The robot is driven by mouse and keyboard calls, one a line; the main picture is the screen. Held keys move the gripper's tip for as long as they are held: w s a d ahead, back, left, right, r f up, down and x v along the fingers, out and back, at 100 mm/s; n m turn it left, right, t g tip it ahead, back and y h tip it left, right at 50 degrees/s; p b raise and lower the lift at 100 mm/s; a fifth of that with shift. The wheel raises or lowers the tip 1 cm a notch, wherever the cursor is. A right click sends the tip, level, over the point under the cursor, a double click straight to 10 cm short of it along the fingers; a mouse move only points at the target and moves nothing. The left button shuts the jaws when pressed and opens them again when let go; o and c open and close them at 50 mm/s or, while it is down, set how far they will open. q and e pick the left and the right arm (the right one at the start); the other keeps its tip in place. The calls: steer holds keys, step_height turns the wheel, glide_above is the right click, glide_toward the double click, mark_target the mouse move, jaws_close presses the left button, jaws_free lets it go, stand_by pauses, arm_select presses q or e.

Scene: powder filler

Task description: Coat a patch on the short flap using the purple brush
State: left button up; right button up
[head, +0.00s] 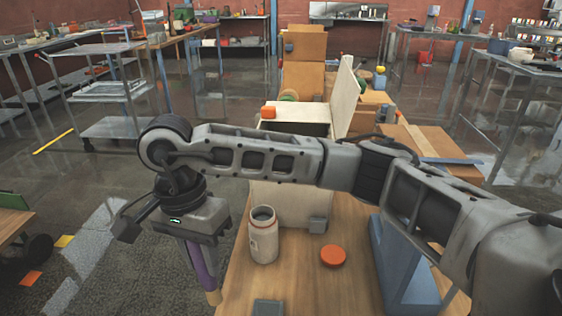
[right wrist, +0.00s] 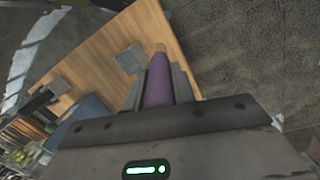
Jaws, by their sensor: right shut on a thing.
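A purple brush (head: 198,262) points downward in my right gripper (head: 205,255), left of the wooden table's edge. In the right wrist view the purple handle (right wrist: 158,85) sits between the fingers, with a tan tip at its far end. My right gripper is shut on it. A pale box (head: 292,205) stands on the table behind my right arm, which hides much of it. A tall pale panel (head: 346,95) rises from its right side. I cannot tell which part is the short flap. My left gripper is not in view.
An open white jar (head: 263,240) stands on the table (head: 300,285), with a round orange-red lid (head: 333,256) to its right. A small grey block (head: 267,307) lies at the front. A blue stand (head: 398,265) is at the right. An orange piece (head: 268,112) sits by the box's top.

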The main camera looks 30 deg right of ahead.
steer(key=w+d+r+m+t+y, duration=0.2)
steer(key=d+r+m+t, duration=0.2)
steer(key=d+m, duration=0.85)
steer(key=w+d+r+m+t+y, duration=0.1)
steer(key=w+d+r+m+t, duration=0.3)
steer(key=m, duration=1.6)
arm_select(q)
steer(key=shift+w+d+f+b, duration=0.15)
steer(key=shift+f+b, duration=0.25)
steer(key=shift+b, duration=0.5)
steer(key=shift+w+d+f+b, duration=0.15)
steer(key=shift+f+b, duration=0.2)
steer(key=shift+b, duration=0.5)
arm_select(e)
step_height(320, 180, down, 6)
steer(key=s+d, duration=0.1)
steer(key=shift+s, duration=0.15)
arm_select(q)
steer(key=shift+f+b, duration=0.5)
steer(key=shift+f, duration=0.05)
arm_select(e)
steer(key=shift+d+f, duration=0.1)
steer(key=shift+f, duration=0.45)
arm_select(q)
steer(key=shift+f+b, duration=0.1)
steer(key=shift+b, duration=0.3)
arm_select(e)
steer(key=shift+f, duration=0.4)
steer(key=shift+r, duration=0.1)
